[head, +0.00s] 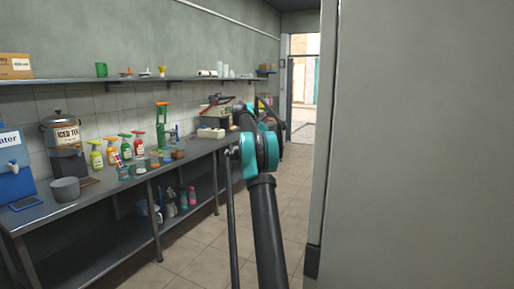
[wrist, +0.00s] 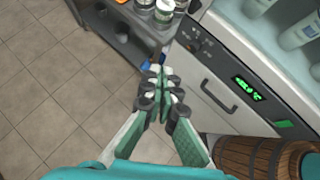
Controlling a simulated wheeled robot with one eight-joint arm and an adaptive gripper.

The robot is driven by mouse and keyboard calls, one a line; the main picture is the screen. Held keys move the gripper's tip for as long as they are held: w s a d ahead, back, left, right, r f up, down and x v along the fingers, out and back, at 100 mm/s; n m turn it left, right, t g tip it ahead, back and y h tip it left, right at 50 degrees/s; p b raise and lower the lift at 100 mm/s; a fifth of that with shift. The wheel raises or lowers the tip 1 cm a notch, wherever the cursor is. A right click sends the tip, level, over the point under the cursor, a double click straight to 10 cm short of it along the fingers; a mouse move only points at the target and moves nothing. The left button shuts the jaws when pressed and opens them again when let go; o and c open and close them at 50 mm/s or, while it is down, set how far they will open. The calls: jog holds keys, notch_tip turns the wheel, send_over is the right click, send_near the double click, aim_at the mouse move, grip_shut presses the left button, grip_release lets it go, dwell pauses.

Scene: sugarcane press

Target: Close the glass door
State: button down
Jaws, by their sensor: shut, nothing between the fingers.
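My gripper (wrist: 160,78) is shut and empty in the wrist view, its fingertips together over the tiled floor near the front of a light grey appliance. The appliance (wrist: 205,82) has a dark handle and a green lit display, with white bottles behind its upper edge at the right. I cannot tell whether a glass pane lies in front of the bottles or how far any door stands open. In the head view, my arm covers the place where the gripper is. A doorway (head: 304,80) shows at the far end, but I cannot make out a glass door there.
A long metal counter (head: 110,188) with spray bottles and an iced tea dispenser (head: 66,140) runs along the left wall. A large grey surface (head: 420,140) fills the right. A wooden barrel (wrist: 248,155) stands by the appliance. The tiled floor (head: 200,250) between is clear.

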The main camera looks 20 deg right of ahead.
jog(key=w+a+n+t, duration=0.2)
jog(key=a, duration=0.9)
jog(key=s+a+f+m+t+y, duration=0.1)
jog(key=s+a+f+m+y, duration=0.2)
jog(key=s, duration=1.3)
jog(key=s+a+f+m+t+y, duration=0.2)
jog(key=s+a+f+m, duration=0.6)
jog(key=s+a+f, duration=0.6)
jog(key=s+a+f+m+t+y, duration=0.1)
jog(key=s+a+f+m+y, duration=0.3)
jog(key=s+a+f, duration=0.5)
jog(key=s+f+m, duration=0.1)
jog(key=s+f, duration=0.4)
jog(key=s, duration=0.4)
jog(key=shift+s+a+m+t, duration=0.15)
jog(key=shift+a+m+t, duration=0.15)
jog(key=shift+t, duration=0.1)
jog(key=shift+d, duration=0.15)
